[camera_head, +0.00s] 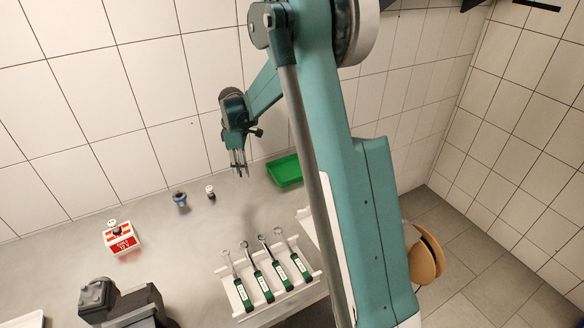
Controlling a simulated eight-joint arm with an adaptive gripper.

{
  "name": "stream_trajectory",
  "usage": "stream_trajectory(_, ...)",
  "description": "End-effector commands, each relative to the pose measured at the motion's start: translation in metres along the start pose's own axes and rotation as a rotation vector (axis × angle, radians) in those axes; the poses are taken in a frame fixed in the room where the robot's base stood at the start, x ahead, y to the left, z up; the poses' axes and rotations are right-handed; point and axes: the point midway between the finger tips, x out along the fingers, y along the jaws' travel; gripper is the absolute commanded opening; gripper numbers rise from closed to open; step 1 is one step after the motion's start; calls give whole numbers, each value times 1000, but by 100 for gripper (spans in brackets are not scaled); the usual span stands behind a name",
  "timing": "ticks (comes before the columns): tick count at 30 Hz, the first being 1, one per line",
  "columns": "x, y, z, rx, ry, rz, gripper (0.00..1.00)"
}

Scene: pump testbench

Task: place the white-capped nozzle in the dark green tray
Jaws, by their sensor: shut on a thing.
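The green tray (285,170) lies on the grey bench top near the wall, partly hidden behind my arm on its right. My gripper (239,170) points down above the bench, to the left of the tray and apart from it. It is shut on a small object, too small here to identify. A small dark piece with a white cap (210,190) stands upright on the bench, left of and below my gripper in the picture. Another small white-topped dark piece (114,227) is on a red and white box. I cannot tell which piece is the nozzle.
A blue piece (180,198) stands left of the white-capped one. A white rack (240,312) holds several green-labelled tools at the front. The red and white box (122,240) and a dark device (125,305) stand at the left. The tiled wall (150,90) closes the back.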

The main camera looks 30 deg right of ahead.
Motion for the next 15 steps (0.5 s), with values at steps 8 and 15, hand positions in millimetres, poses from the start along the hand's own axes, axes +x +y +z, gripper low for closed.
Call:
stream_trajectory(8, 0, 51, 56, 87, 0, 0, 5)
stream_trajectory(15, 0, 89, 107, 158, 0, 0, 5)
